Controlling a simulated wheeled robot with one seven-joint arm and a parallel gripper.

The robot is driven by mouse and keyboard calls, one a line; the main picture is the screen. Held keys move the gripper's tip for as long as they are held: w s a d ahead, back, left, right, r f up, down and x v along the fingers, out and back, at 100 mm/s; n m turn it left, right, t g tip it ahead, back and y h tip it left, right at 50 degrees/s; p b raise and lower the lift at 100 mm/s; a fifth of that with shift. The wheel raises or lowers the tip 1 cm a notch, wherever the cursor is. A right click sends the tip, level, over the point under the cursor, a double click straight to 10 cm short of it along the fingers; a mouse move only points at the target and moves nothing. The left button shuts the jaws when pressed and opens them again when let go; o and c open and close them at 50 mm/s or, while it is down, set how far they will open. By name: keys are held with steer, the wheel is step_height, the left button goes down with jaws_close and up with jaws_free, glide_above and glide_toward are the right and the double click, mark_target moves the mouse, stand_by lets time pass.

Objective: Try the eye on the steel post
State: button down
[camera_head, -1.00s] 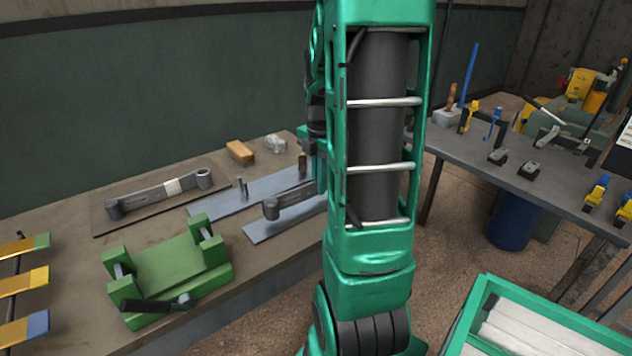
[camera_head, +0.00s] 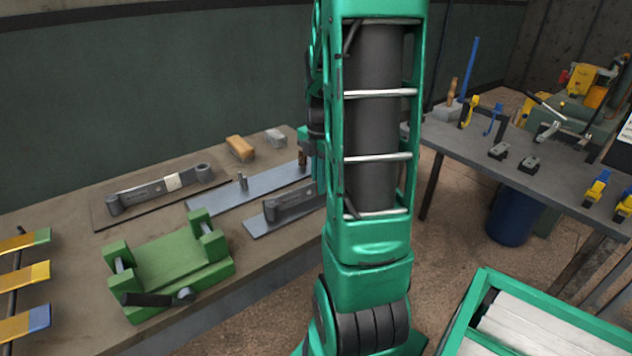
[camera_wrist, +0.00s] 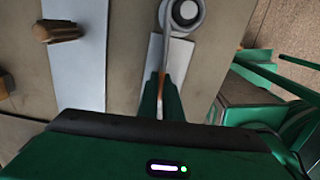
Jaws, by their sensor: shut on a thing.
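My gripper (camera_wrist: 160,98) is shut on a grey spring leaf (camera_head: 292,207), gripping its strap below the eye in the wrist view. The leaf's round eye (camera_wrist: 185,12) is at the top of that view, with a grey round area inside it; I cannot tell whether that is a post. In the head view the eye (camera_head: 270,212) is low over the near steel plate (camera_head: 257,231); contact is unclear. My arm hides the gripper in the head view.
A brown peg (camera_head: 302,158) stands at the long plate's far end. Another eyed leaf (camera_head: 150,192) lies on a board at left. A green fixture (camera_head: 170,265) stands in front, and wooden (camera_head: 240,148) and grey blocks (camera_head: 276,138) lie behind. A second table (camera_head: 520,170) is at right.

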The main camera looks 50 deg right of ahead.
steer(key=c, duration=1.9)
jaws_free()
steer(key=shift+o, duration=0.2)
step_height(320, 180, up, 11)
steer(key=shift+w+f, duration=0.1)
steer(key=shift+f, duration=0.05)
steer(key=s+a+f+m, duration=0.4)
steer(key=s+a+m, duration=0.9)
steer(key=m, duration=0.9)
steer(key=a, duration=0.3)
steer(key=shift+s+a, duration=0.3)
steer(key=shift+s, duration=0.1)
